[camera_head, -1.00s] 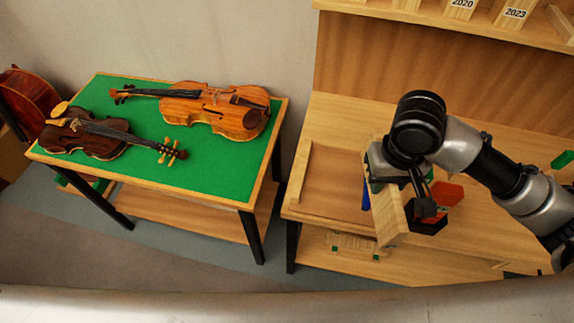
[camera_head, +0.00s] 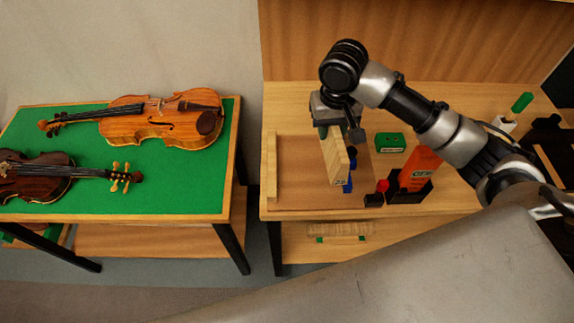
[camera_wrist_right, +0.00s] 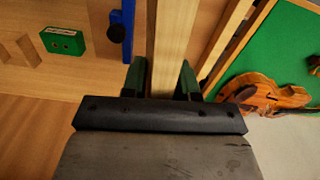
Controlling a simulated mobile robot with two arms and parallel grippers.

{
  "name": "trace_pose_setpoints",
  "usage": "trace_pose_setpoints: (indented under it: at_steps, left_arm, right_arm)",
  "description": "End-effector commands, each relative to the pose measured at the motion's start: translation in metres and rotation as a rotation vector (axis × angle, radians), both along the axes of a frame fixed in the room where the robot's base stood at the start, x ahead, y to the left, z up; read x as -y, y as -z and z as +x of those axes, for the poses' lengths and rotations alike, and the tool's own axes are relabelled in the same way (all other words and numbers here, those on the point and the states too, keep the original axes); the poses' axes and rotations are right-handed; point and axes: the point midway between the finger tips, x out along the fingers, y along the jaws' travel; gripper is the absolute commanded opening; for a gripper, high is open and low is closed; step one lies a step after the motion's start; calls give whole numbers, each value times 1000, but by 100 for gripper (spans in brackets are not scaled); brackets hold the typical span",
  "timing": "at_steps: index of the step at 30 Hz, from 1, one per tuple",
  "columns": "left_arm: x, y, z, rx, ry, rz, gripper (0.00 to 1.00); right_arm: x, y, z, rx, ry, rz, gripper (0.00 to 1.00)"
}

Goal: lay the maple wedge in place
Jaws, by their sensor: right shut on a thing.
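The maple wedge (camera_head: 335,158) is a pale wood piece with a small number on its near end. My right gripper (camera_head: 333,128) is shut on the wedge and holds it over the left part of the workbench. In the right wrist view the two dark fingers of the right gripper (camera_wrist_right: 162,82) press on both sides of the wedge (camera_wrist_right: 172,50), which runs away upward. I cannot tell in the pictures whether the wedge touches the bench. My left gripper is not in view.
The workbench (camera_head: 300,180) has a raised wood strip (camera_head: 272,165) at its left. A blue clamp (camera_head: 349,180), a green box (camera_head: 390,142) and an orange item in a black holder (camera_head: 420,168) stand right of the wedge. Violins lie on a green table (camera_head: 180,180) at left.

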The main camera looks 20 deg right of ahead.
Motion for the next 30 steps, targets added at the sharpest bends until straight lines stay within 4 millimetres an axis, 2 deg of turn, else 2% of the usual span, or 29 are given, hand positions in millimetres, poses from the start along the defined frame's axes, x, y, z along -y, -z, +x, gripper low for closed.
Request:
trace_pose_setpoints:
  at_steps: [1,3,6,8,21,25,30]
  left_arm:
    - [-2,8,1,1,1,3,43]
    - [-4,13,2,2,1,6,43]
    - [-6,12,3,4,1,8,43]
    - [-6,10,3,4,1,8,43]
    - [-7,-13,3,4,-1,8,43]
    - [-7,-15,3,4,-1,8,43]
    - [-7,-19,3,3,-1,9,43]
  right_arm:
    - [10,10,14,-3,35,2,0]
    - [20,17,27,-7,67,3,0]
    - [28,21,38,-11,93,4,0]
    - [25,24,41,-15,98,5,0]
    - [-66,76,49,-15,98,5,0]
    - [-79,86,50,-13,100,5,0]
    - [-83,99,50,-15,101,2,0]
